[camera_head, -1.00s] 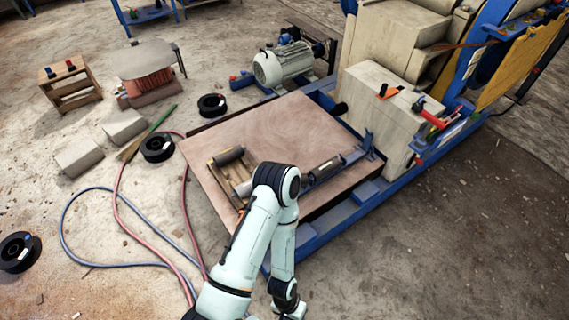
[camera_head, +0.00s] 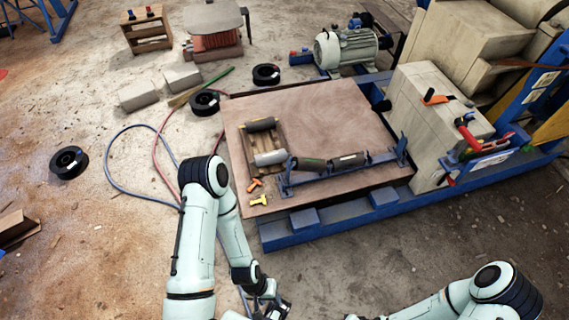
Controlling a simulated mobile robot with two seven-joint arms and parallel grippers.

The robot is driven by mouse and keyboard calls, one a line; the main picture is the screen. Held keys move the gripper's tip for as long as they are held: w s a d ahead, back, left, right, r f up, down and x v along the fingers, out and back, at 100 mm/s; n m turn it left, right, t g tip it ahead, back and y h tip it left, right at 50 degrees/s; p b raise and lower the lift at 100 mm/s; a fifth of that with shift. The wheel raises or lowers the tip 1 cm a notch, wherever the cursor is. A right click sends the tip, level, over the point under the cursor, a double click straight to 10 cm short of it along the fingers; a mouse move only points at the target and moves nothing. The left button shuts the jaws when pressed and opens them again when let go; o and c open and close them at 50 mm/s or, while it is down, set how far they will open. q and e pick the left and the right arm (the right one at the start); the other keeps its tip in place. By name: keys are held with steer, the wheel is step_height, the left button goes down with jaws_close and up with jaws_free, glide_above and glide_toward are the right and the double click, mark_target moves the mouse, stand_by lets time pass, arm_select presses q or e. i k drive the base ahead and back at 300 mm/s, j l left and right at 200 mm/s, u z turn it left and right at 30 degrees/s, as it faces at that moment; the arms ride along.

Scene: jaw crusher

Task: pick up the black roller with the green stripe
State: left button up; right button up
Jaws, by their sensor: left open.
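A black roller with a faint green stripe (camera_head: 309,164) lies in the blue roller frame (camera_head: 330,177) along the front of the brown table plate (camera_head: 325,105). Beside it on the right, in the same frame, is a dark roller with a pale label (camera_head: 347,160). A wooden crate (camera_head: 260,140) to the left holds a dark roller (camera_head: 262,124) and a grey roller (camera_head: 270,157). My left gripper (camera_head: 275,308) is at the bottom edge, open and empty, low in front of the table and apart from the rollers. My right arm enters at the bottom right; its gripper is cut off.
An orange piece (camera_head: 254,184) and a yellow piece (camera_head: 259,201) lie on the plate's front left corner. The blue base rail (camera_head: 330,222) runs along the front. A large pale block (camera_head: 432,120) bounds the right. The plate's back middle is clear.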

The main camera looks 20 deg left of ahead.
mark_target(305, 165)
steer(key=i+l+u, duration=0.1)
steer(key=u, duration=0.35)
steer(key=l+u, duration=0.3)
steer(key=u, duration=0.2)
steer(key=l+u, duration=0.25)
steer(key=u, duration=0.2)
steer(key=i+l+u, duration=0.2)
steer(key=u, duration=0.25)
steer(key=i+l+u, duration=0.4)
